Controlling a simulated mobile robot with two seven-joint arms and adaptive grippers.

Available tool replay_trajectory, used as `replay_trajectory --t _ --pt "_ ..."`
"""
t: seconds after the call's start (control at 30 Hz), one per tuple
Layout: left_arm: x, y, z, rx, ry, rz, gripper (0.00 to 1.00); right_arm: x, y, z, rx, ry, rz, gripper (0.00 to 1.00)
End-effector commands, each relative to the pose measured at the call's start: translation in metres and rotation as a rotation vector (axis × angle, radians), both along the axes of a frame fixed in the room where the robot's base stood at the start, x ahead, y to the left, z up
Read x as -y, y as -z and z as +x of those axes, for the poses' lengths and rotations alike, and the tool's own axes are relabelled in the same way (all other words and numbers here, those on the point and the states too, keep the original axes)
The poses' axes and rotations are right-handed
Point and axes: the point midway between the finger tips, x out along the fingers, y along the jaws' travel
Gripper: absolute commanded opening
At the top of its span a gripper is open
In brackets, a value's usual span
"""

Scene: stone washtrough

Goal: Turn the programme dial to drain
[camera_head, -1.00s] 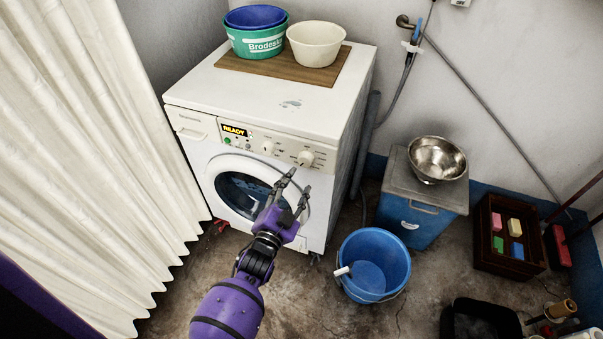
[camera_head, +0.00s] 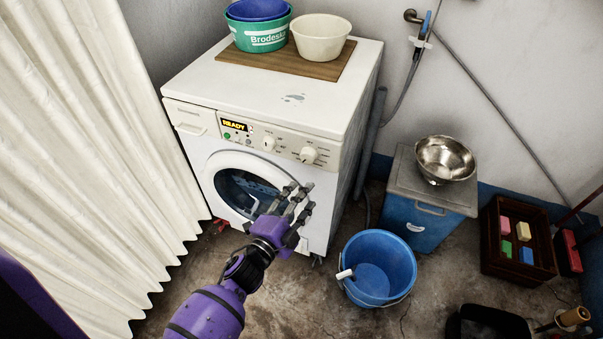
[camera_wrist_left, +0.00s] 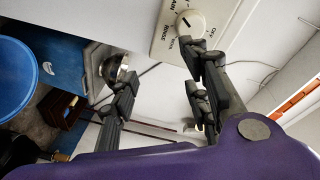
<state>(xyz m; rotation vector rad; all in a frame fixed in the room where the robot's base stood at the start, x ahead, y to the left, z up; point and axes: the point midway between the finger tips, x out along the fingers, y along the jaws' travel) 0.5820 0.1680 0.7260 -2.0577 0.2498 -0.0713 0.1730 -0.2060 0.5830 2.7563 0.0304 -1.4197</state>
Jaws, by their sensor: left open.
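The white washing machine (camera_head: 275,100) stands against the wall. Its programme dial (camera_head: 309,154) is the larger round knob at the right of the front panel, with printed labels around it. In the left wrist view the dial (camera_wrist_left: 190,24) shows at the top, with a dark mark on its face; "RINSE" and "OFF" are legible near it, but the exact setting is unclear. My left gripper (camera_head: 289,202) is open and empty, below the dial and in front of the door's right side. Its fingers (camera_wrist_left: 158,88) are apart from the dial. My right gripper is not in view.
A smaller knob (camera_head: 268,143) and a display reading "READY" (camera_head: 234,125) are left of the dial. A blue bucket (camera_head: 378,258) and a blue chest (camera_head: 414,217) with a metal bowl (camera_head: 445,159) stand at right. A white curtain (camera_head: 80,150) hangs at left.

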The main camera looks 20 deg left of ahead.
Motion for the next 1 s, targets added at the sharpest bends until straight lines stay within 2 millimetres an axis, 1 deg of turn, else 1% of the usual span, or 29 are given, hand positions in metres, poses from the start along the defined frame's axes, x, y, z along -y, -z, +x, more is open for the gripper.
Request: replay_trajectory --t 0.03,0.17,0.2,0.3,0.43,0.53,0.67,0.77,1.0 --pt "0.002 0.012 0.003 0.006 0.030 0.159 0.43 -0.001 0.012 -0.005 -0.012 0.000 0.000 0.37" --pt "-0.003 0.020 0.014 0.055 0.063 0.615 0.43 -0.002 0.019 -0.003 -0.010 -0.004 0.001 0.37" --pt "-0.006 0.018 0.017 0.079 0.061 0.752 0.43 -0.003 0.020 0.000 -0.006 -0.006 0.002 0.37" --pt "-0.016 0.007 0.024 0.142 0.031 1.052 0.43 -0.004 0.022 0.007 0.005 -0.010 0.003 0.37" --pt "-0.026 -0.013 0.027 0.205 -0.030 1.323 0.43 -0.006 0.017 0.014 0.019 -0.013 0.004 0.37" --pt "-0.032 -0.024 0.028 0.228 -0.075 1.438 0.43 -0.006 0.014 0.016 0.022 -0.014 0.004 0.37" --pt "-0.038 -0.029 0.034 0.229 -0.104 1.496 0.43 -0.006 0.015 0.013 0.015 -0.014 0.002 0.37" --pt "-0.037 -0.029 0.046 0.230 -0.103 1.497 0.43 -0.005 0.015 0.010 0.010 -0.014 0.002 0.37" --pt "-0.035 -0.029 0.085 0.229 -0.100 1.495 0.43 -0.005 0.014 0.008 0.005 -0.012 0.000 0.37"
